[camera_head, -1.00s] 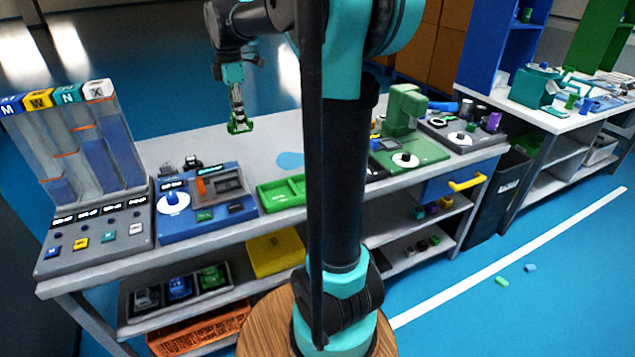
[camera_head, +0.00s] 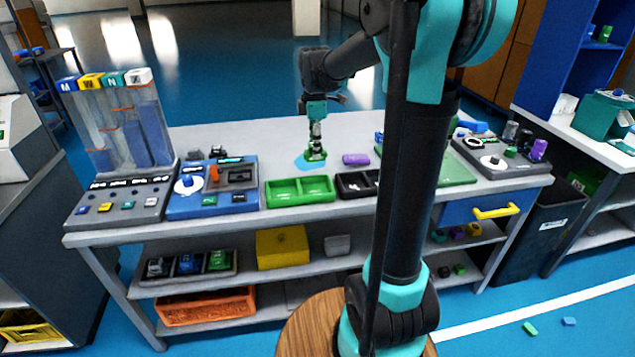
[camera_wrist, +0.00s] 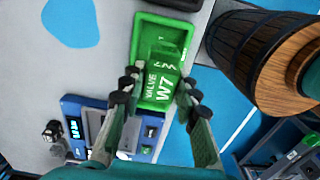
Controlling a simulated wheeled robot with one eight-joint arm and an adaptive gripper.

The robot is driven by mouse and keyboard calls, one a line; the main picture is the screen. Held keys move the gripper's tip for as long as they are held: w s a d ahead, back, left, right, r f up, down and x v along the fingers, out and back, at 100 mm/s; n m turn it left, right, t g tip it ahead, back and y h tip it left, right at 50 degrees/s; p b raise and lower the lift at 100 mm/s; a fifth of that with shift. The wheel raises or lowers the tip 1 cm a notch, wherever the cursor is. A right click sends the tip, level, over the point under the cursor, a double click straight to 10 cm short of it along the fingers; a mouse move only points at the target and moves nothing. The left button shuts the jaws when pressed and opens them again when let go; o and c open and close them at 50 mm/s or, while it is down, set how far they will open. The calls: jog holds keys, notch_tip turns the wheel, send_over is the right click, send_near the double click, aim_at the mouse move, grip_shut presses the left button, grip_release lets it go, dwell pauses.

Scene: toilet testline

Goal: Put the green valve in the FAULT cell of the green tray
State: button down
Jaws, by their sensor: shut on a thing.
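The green valve (camera_wrist: 160,84), marked "VALVE W7", is between the fingers of my gripper (camera_wrist: 158,92) in the wrist view. The gripper is shut on it. In the head view the valve (camera_head: 316,156) shows at the tip of my gripper (camera_head: 316,148), behind the green tray and seemingly above the table. The green tray (camera_head: 300,202) lies near the table's front edge and has two cells. No FAULT label can be read on it. In the wrist view the tray (camera_wrist: 139,38) appears beyond the valve, which hides part of its inside.
A black tray (camera_head: 345,190) stands right of the green tray, with a purple part (camera_head: 356,159) behind it. A blue device (camera_head: 212,207) with a white dial stands left of it. A blue patch (camera_head: 303,164) marks the table by the gripper. The table's back left is mostly clear.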

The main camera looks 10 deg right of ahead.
notch_tip(320, 180, down, 12)
jog(key=shift+f, duration=0.2)
dwell(0.4)
jog(key=c, duration=1.1)
grip_release()
jog(key=shift+f, duration=0.1)
jog(key=shift+c, duration=0.2)
notch_tip(320, 180, up, 12)
jog(key=s+d+f+m+t, duration=0.2)
jog(key=s+f+m, duration=0.5)
jog(key=s+m, duration=0.2)
jog(key=s+d+f+m+t, duration=0.2)
jog(key=s+f+m, duration=0.5)
jog(key=s, duration=0.6)
jog(key=shift+f+m, duration=0.2)
jog(key=shift+m, duration=0.8)
